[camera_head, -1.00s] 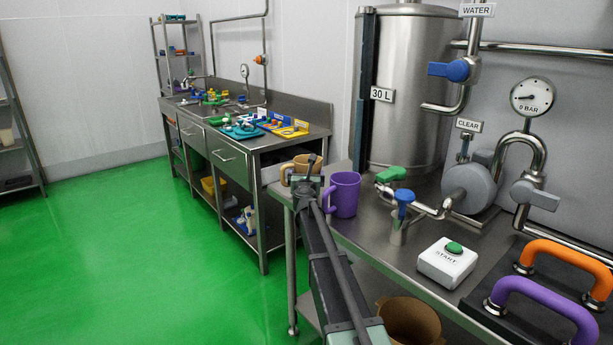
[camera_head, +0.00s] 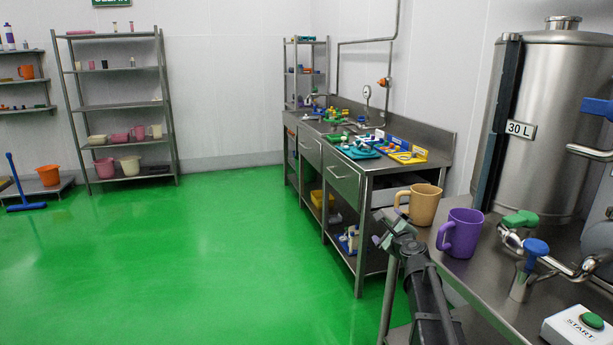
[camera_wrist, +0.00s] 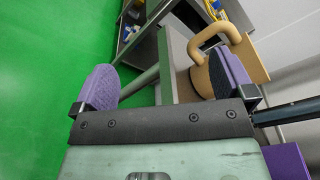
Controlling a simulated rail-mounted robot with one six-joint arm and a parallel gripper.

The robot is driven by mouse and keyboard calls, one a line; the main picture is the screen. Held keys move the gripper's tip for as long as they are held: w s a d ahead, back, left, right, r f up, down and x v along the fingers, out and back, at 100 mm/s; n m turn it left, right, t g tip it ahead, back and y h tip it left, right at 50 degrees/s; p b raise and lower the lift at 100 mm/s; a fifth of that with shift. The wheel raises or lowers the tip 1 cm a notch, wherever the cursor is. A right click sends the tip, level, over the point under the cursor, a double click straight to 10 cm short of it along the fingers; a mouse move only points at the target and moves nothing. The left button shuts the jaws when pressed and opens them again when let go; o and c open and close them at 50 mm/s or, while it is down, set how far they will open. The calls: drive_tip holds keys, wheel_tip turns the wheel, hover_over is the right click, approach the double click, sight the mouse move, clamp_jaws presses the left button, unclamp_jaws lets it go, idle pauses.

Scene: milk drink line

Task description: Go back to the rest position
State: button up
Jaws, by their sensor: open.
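My gripper (camera_wrist: 167,85) is open and empty in the wrist view, with its two purple pads wide apart. The tan mug (camera_wrist: 257,62) shows behind the right pad, which hides part of it. In the head view my gripper (camera_head: 390,238) is at the left corner of the steel table, just left of and in front of the tan mug (camera_head: 421,205). The tan mug stands upright on the table. A purple mug (camera_head: 461,233) stands upright to its right. I cannot tell whether a pad touches the tan mug.
The steel table (camera_head: 494,290) also holds a tap with a blue handle (camera_head: 536,249) and a START button box (camera_head: 579,327). A 30 L tank (camera_head: 550,120) stands behind. A sink bench (camera_head: 350,181) is beyond.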

drive_tip(key=s+a+f+n+g+y, duration=0.4)
drive_tip(key=s+a+f+n+g, duration=0.5)
drive_tip(key=s+n, duration=0.4)
drive_tip(key=s+a+f+n+g+h, duration=0.1)
drive_tip(key=s+f+n+g+h, duration=0.4)
drive_tip(key=s, duration=0.6)
drive_tip(key=s+f+n+g, duration=0.1)
drive_tip(key=s+n+g, duration=0.35)
drive_tip(key=s, duration=0.75)
wheel_tip(320, 180, up, 18)
drive_tip(key=a+n+t+p, duration=0.1)
drive_tip(key=n+p, duration=0.1)
drive_tip(key=p, duration=1.6)
drive_tip(key=shift+w+a+t, duration=0.25)
drive_tip(key=shift+t, duration=0.1)
